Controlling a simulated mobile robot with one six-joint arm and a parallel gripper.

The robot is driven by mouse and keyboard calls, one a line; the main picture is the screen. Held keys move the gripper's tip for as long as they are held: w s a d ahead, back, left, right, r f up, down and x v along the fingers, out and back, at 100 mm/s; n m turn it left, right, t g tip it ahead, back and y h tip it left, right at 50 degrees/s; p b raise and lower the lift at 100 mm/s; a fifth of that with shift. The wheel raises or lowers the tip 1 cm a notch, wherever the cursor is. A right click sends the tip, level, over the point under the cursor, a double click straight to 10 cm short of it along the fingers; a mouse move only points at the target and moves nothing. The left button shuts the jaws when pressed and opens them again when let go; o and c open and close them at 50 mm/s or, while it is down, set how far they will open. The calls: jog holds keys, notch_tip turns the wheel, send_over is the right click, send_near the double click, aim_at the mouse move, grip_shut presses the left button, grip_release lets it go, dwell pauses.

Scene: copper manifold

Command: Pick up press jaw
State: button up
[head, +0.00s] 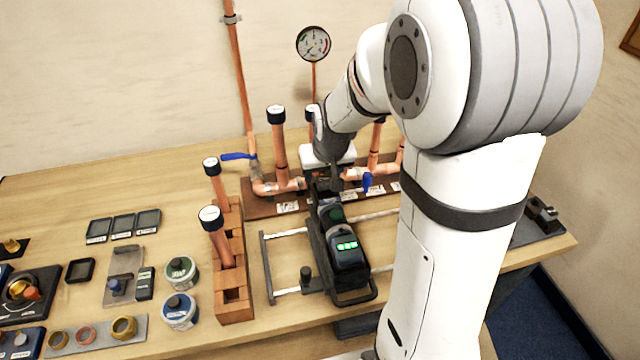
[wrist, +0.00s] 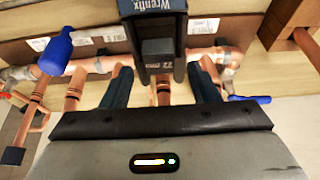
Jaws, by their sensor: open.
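A dark block marked "Wrenfix" and "22 mm" (wrist: 160,45), which looks like the press jaw, stands at the top middle of the wrist view. My gripper (wrist: 163,78) is open, with one finger on each side of the block's lower end. A gap shows on both sides, so the fingers do not appear to grip it. In the head view my gripper (head: 325,178) is above the front end of the black press tool (head: 343,250), which has green lights. My wrist hides much of the jaw there.
Copper pipes with blue valve handles (head: 367,183) run close behind my gripper. The press tool lies by a metal rail frame (head: 268,270). A wooden block (head: 234,300) with capped upright pipes stands to the left. A dark item (head: 543,212) sits at the far right.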

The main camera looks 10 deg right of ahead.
aim_at(323, 179)
jog(key=shift+c, duration=0.5)
jog(key=shift+r, duration=0.1)
jog(key=c, duration=1)
jog(key=shift+o, duration=0.2)
notch_tip(323, 179, up, 10)
jog(key=b, duration=0.1)
jog(key=shift+s, duration=0.15)
